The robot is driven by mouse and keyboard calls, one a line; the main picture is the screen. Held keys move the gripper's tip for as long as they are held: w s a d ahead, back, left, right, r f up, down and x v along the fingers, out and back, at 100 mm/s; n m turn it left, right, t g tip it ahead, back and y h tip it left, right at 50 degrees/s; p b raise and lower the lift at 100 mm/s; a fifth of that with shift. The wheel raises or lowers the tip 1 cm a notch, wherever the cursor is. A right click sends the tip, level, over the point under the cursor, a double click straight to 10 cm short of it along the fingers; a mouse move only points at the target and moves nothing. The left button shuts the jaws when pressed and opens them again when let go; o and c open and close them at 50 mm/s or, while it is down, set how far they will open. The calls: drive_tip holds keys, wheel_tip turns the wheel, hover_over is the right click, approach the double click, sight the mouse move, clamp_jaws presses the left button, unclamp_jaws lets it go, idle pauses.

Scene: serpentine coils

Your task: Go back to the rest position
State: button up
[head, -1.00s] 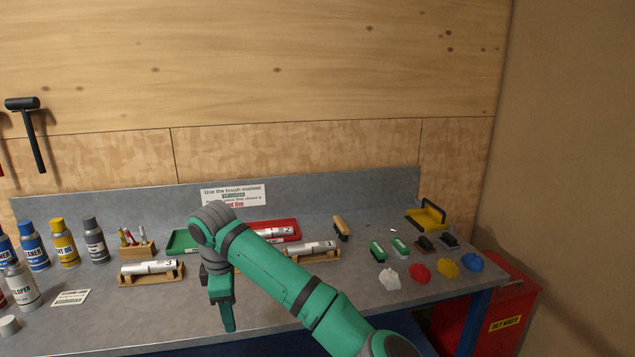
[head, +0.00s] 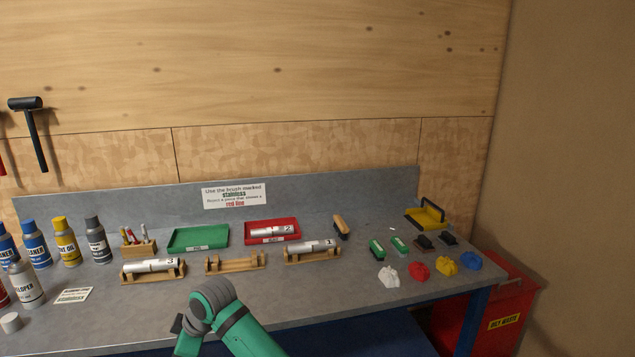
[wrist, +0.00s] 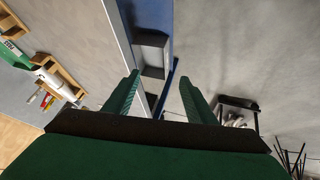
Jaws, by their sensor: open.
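My gripper shows in the wrist view (wrist: 156,98) with its two green fingers apart and nothing between them. In the head view its fingers are out of sight below the frame, and only my green arm shows at the bottom, in front of the bench. Past the fingers, the wrist view shows the bench's blue edge (wrist: 155,25) and the grey floor. No object is held.
The grey bench (head: 330,285) carries a cylinder marked 3 (head: 150,265), an empty wooden cradle (head: 235,263), a cylinder marked 1 (head: 312,247), a green tray (head: 198,238) and a red tray (head: 272,232) holding cylinder 2. Bottles stand left; brushes and coloured rags lie right. A red bin (head: 510,300) stands beside.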

drive_tip(key=s+a+f+m+t+y, duration=0.4)
drive_tip(key=s+a+f+m+y, duration=0.1)
drive_tip(key=s+f+m, duration=0.15)
drive_tip(key=s+d+f+m+t+h, duration=0.2)
drive_tip(key=s+d+f+m+t, duration=0.3)
drive_tip(key=d, duration=0.3)
drive_tip(key=s+d+f+m+t+h, duration=0.2)
drive_tip(key=s+d+f+m, duration=0.4)
drive_tip(key=s+d, duration=0.15)
drive_tip(key=s+d+m+t+h, duration=0.1)
drive_tip(key=s+d+m+h, duration=0.35)
drive_tip(key=s+d, duration=0.95)
drive_tip(key=s+d+r+n+h, duration=0.1)
drive_tip(key=s+d+r, duration=0.2)
drive_tip(key=s, duration=0.3)
drive_tip(key=s+d+r+n+t+h, duration=0.1)
drive_tip(key=s+d+r+n+h, duration=0.1)
drive_tip(key=s+d, duration=0.4)
drive_tip(key=shift+r, duration=0.75)
drive_tip(key=c, duration=0.5)
